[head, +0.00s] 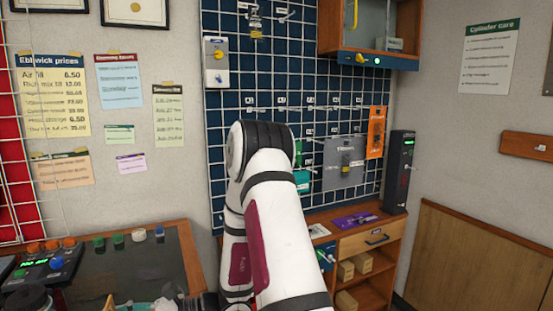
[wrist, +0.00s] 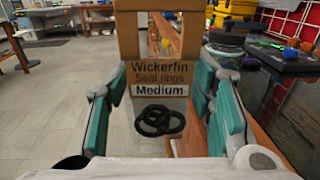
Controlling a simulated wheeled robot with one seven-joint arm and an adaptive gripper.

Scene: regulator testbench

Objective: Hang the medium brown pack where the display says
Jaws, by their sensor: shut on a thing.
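The medium brown pack (wrist: 160,82) fills the middle of the wrist view. It is a cardboard pack printed "Wickerfin Seal rings Medium", with black rings pictured below and an opening near its top. My gripper (wrist: 162,74) has its teal fingers on both sides of the pack, shut on it. In the head view my arm hides the pack. A blue panel with a white wire grid (head: 290,85) carries rows of hooks with small labels, too small to read. A black upright unit with a small green display (head: 408,143) stands right of the grid; its text is unreadable.
A grey pack (head: 343,175), an orange pack (head: 376,132) and a teal pack (head: 302,181) hang on the grid. A purple pack (head: 355,220) lies on the wooden cabinet below. A workbench (head: 170,262) with a control box (head: 45,268) stands at left. A wall cabinet (head: 375,62) juts out above.

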